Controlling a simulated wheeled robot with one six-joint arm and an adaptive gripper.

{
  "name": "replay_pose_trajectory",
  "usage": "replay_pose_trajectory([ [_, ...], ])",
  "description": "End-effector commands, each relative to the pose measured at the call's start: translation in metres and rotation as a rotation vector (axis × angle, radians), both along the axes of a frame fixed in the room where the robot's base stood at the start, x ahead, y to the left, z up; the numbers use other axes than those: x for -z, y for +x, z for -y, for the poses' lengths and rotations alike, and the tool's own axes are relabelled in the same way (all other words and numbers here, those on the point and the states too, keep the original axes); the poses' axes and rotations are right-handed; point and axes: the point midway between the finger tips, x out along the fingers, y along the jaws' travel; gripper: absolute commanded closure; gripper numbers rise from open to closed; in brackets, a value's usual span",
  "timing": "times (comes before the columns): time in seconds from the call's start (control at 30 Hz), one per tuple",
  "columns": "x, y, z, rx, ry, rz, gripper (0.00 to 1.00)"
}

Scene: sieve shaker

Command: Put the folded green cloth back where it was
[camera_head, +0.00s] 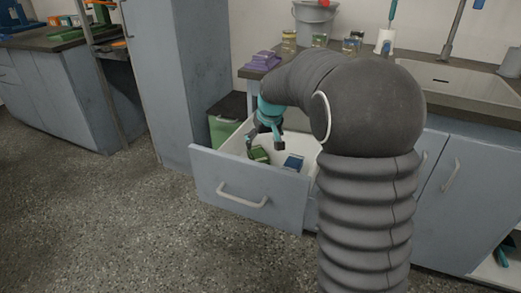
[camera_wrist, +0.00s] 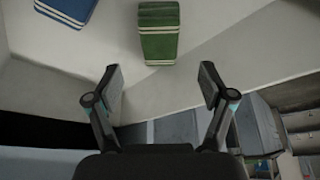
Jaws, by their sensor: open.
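The folded green cloth (camera_head: 259,154) lies inside an open drawer (camera_head: 243,196), toward its left side. It also shows in the wrist view (camera_wrist: 159,32) at the top centre, as a green stack with pale stripes, lying on the white drawer floor. My gripper (camera_head: 266,147) is over the drawer, close to the green cloth. In the wrist view my gripper (camera_wrist: 160,78) is open, with nothing between its fingers, and the cloth is apart from the fingertips.
A blue folded cloth (camera_head: 293,162) lies in the drawer to the right of the green one. A purple folded stack (camera_head: 263,60) sits on the counter by the bucket (camera_head: 315,22). Jars (camera_head: 352,42) and a sink (camera_head: 465,80) are on the counter. A green bin (camera_head: 224,124) stands behind the drawer.

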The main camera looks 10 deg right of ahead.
Motion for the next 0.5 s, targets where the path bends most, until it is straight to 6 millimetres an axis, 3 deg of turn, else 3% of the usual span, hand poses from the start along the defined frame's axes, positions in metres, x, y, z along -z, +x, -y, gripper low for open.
replay_pose_trajectory([
  [0.2,-0.025,-0.010,0.002,0.000,0.000,0.000,0.19],
  [0.5,-0.032,-0.013,0.002,0.000,0.000,0.000,0.19],
])
